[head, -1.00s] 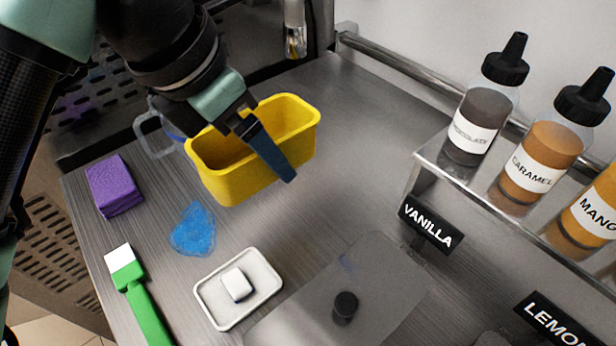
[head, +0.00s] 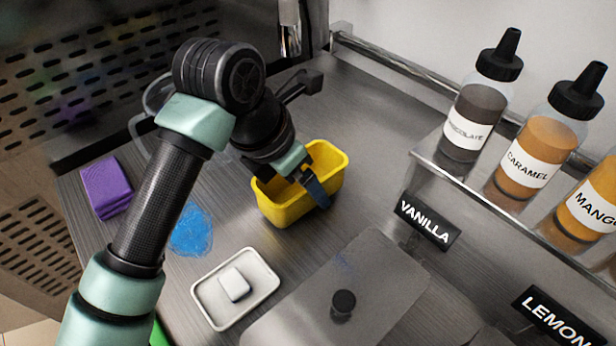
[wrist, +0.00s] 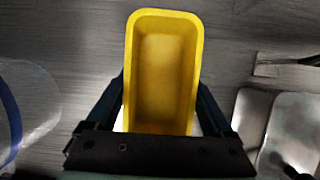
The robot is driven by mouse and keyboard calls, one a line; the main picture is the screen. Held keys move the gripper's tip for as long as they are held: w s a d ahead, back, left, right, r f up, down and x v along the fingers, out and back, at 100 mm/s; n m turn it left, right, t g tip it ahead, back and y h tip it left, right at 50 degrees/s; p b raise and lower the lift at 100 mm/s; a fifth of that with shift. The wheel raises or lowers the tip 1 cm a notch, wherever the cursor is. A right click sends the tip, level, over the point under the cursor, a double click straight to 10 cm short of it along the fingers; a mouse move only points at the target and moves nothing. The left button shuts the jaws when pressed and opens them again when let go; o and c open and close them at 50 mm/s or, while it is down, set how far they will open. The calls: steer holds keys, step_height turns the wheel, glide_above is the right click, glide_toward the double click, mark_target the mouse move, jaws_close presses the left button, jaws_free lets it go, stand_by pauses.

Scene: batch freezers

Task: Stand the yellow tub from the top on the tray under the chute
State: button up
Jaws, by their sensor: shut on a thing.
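The yellow tub (head: 287,212) is an empty, open rectangular tub, upright over the steel top, to the left of the VANILLA sign. My gripper (head: 309,182) is shut on it, with one dark finger down its near outer wall. In the wrist view the tub (wrist: 161,127) lies between the two fingers, its open mouth facing the camera. Whether its base touches the top or hangs just above it, I cannot tell. The far finger is hidden in the head view. I cannot make out the tray under the chute; a metal spout (head: 289,28) shows at the top edge.
A purple sponge (head: 105,188), a blue patch (head: 191,232) and a white dish (head: 208,305) with a white block (head: 234,284) lie to the left and front. A lidded well (head: 352,303) is in front. Sauce bottles (head: 477,110) stand on the right shelf. Bare steel lies behind the tub.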

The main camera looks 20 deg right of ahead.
steer(key=shift+w+d+f, duration=0.2)
steer(key=shift+d+f, duration=0.35)
steer(key=shift+d, duration=0.1)
steer(key=shift+a, duration=0.1)
steer(key=shift+f, duration=0.15)
steer(key=o, duration=1.1)
